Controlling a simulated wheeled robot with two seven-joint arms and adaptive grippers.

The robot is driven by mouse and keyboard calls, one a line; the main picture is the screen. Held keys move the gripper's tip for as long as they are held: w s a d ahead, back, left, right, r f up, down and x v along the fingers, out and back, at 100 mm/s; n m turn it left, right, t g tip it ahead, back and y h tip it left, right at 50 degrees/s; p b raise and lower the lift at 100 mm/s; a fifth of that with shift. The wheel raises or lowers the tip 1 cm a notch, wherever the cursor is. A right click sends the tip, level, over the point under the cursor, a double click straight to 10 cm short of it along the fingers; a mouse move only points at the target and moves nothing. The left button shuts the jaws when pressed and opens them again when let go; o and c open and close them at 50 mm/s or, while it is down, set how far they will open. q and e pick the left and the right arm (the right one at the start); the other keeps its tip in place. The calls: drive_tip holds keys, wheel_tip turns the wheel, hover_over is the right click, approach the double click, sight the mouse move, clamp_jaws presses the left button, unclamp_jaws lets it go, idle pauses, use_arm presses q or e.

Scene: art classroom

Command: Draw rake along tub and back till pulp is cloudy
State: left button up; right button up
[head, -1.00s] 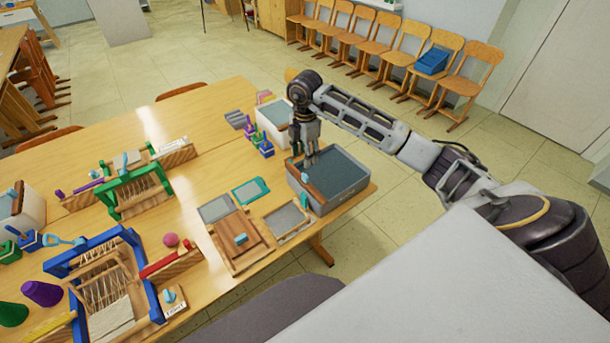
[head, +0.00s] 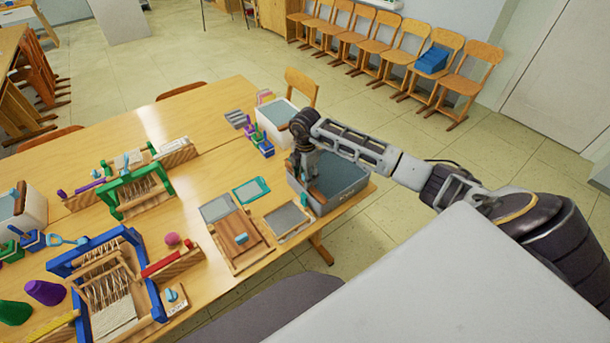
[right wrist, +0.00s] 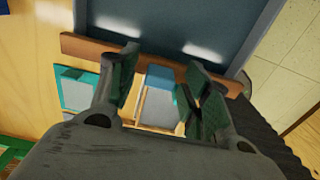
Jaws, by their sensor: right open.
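The grey tub (head: 343,199) stands at the right end of the table, holding flat grey-blue pulp (head: 340,170); the pulp also shows in the right wrist view (right wrist: 175,22). The rake, a brown wooden bar (head: 317,195) with a blue handle, is at the tub's left side. In the right wrist view the rake's bar (right wrist: 88,47) crosses below the pulp, and its blue handle (right wrist: 160,76) sits between my fingers. My right gripper (right wrist: 160,84) is open and lowered around the handle; contact cannot be told. In the head view my right gripper (head: 306,175) partly hides the rake. My left gripper is out of view.
A mould and deckle (head: 240,240), a framed screen (head: 287,221) and a teal frame (head: 251,190) lie left of the tub. A white tub (head: 273,126) stands behind it. Small looms (head: 134,190) fill the table's left. Floor is open to the right.

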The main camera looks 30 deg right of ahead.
clamp_jaws()
idle(0.4)
drive_tip(key=shift+d, duration=0.1)
use_arm(q)
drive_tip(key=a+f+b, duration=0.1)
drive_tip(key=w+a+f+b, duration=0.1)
drive_tip(key=b, duration=0.1)
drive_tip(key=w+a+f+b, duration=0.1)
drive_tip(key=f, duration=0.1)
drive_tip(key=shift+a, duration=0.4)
use_arm(e)
drive_tip(key=w+d, duration=0.1)
drive_tip(key=d, duration=2.1)
drive_tip(key=shift+w+d, duration=0.3)
drive_tip(key=shift+w, duration=0.1)
drive_tip(key=shift+r, duration=0.1)
